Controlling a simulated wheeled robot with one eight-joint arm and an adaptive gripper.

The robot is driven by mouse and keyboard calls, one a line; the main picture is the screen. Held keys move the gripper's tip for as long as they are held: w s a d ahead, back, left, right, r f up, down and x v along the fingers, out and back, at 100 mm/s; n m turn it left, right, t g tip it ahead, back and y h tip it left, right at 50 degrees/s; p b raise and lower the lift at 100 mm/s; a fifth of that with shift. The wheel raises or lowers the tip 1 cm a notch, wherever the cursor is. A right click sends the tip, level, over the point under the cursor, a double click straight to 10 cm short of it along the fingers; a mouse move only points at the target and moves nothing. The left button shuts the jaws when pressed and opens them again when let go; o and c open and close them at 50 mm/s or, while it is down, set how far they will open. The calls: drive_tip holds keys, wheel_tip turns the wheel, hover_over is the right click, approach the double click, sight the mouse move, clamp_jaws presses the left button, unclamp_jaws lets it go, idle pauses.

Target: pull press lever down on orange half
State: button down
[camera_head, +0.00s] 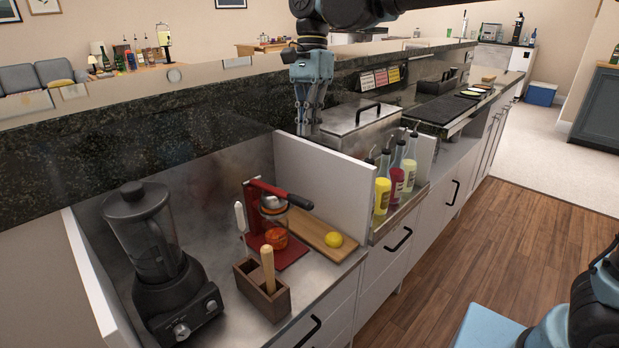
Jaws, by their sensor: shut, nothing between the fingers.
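A red citrus press (253,215) stands on the steel counter, left of the white divider. Its lever (288,197) has a black grip that points right and slightly down from the top of the frame. An orange half (276,238) sits low in the press under its metal upper part (272,204). My gripper (307,128) points down, shut and empty, above and behind the press, close to the divider and the lidded steel bin. It is apart from the lever.
A black blender (152,262) stands left of the press. A wooden box (262,290) with a wooden-handled tool is in front. The white divider (330,190) and squeeze bottles (396,182) stand further right.

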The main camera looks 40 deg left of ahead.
drive_tip(key=x, duration=1.4)
drive_tip(key=shift+s+d+f+y, duration=0.1)
drive_tip(key=shift+d+f+y, duration=0.15)
drive_tip(key=shift+f+y, duration=0.35)
drive_tip(key=shift+d+f+y, duration=0.2)
drive_tip(key=shift+f+y, duration=0.1)
drive_tip(key=shift+f, duration=0.55)
drive_tip(key=v, duration=1.4)
drive_tip(key=shift+a, duration=0.25)
